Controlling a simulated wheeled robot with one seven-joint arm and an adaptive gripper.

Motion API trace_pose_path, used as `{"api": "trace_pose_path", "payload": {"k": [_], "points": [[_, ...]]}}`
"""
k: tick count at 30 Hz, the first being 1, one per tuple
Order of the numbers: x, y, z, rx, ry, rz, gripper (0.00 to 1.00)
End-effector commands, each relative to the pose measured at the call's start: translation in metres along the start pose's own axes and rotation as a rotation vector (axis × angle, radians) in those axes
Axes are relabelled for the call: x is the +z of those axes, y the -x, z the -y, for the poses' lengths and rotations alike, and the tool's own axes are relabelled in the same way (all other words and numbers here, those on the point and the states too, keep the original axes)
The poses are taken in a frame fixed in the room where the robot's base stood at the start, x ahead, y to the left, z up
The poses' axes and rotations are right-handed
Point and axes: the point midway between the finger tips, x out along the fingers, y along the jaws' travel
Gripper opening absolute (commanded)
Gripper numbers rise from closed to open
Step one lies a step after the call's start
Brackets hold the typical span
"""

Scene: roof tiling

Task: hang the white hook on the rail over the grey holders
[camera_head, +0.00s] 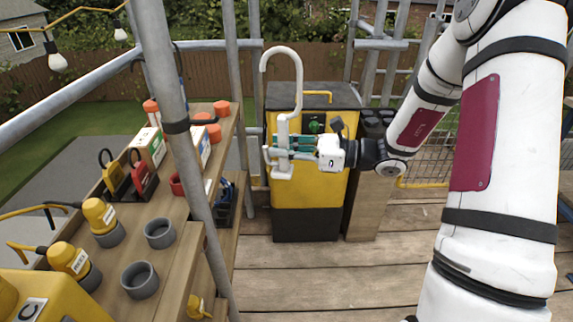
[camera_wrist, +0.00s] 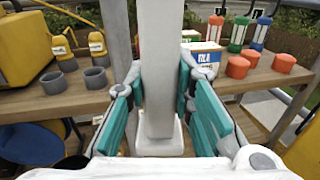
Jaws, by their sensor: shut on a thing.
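The white hook (camera_head: 298,90) is upright in my gripper (camera_head: 284,150), in front of the yellow and black cabinet. Its curved top is uppermost, with its free end at the left. My gripper's teal-padded fingers are shut on its lower stem. In the wrist view the white stem (camera_wrist: 161,60) stands between the fingers, its top out of frame. Empty grey holders (camera_head: 160,233) (camera_head: 139,280) stand on the wooden bench at left; others hold yellow plugs (camera_head: 100,214). A grey tubular rail (camera_head: 60,100) slopes across behind the bench. The hook is apart from it.
An upright grey pole (camera_head: 178,110) stands in front of the bench (camera_head: 190,268), between the hook and the holders. Orange caps (camera_head: 222,108), boxes (camera_head: 150,147) and padlocks (camera_head: 142,178) crowd the bench. The plank floor (camera_head: 310,285) is clear.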

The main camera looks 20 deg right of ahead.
Motion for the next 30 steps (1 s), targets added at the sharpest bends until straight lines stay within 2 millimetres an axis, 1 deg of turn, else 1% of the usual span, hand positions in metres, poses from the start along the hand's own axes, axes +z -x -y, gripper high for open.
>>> {"api": "trace_pose_path", "payload": {"k": [1, 10, 17, 21, 23, 27, 29, 30], "points": [[0.023, 0.001, -0.002, 0.005, 0.005, 0.000, 0.00], [0.113, -0.002, -0.005, 0.035, 0.007, 0.000, 0.00], [0.186, -0.002, -0.015, 0.058, 0.007, 0.002, 0.00], [0.232, -0.001, -0.025, 0.075, 0.007, 0.004, 0.00], [0.252, -0.001, -0.030, 0.082, 0.008, 0.005, 0.00], [0.299, 0.001, -0.044, 0.099, 0.009, 0.008, 0.00], [0.319, 0.002, -0.051, 0.107, 0.009, 0.009, 0.00], [0.333, 0.003, -0.057, 0.112, 0.009, 0.010, 0.00]]}}
